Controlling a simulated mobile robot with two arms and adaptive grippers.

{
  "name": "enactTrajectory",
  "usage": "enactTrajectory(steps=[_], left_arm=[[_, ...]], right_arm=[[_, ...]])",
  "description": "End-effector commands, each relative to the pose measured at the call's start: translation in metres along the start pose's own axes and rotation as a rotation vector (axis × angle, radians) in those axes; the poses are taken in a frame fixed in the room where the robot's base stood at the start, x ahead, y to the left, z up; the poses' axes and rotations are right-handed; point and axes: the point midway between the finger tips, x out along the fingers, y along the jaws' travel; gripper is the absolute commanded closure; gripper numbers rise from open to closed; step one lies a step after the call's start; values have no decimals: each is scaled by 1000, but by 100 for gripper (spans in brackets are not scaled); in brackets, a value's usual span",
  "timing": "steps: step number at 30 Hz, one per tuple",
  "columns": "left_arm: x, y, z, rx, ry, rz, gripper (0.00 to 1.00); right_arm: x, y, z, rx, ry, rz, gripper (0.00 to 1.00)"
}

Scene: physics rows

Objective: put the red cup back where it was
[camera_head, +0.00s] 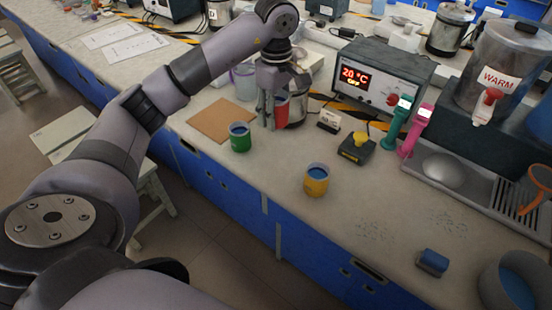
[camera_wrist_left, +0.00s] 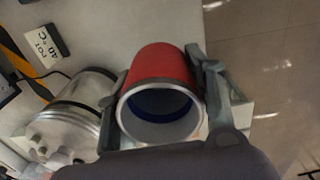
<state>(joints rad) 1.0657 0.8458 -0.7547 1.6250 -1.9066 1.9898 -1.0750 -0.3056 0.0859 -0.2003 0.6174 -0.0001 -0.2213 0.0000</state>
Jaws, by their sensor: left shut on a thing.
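A finger hides part of the cup in the head view. I cannot tell whether its base touches the counter. My right gripper is not in view.
A green cup (camera_head: 239,137) stands just left of the held cup, by a brown board (camera_head: 222,121). A yellow cup (camera_head: 316,180) stands nearer the front. A metal pot (camera_wrist_left: 75,115) is close beside the gripper.

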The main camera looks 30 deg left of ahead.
Motion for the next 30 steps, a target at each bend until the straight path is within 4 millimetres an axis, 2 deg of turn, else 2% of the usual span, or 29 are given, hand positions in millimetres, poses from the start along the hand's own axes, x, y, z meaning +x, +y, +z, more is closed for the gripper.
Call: enactTrajectory(steps=[1, 6, 12, 20, 26, 30], left_arm=[[16, -2, 1, 1, -2, -5, 85], [60, -2, 1, 2, -1, -5, 85], [98, -1, 1, 3, 0, -1, 85], [118, 0, 1, 3, -1, 0, 85], [147, -1, 1, 3, -1, 0, 85], [151, 0, 1, 4, 0, 4, 85]], right_arm=[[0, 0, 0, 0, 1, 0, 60], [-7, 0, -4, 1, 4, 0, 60], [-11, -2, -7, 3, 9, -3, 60], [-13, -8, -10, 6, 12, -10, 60], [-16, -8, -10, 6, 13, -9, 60], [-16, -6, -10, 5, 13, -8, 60]])
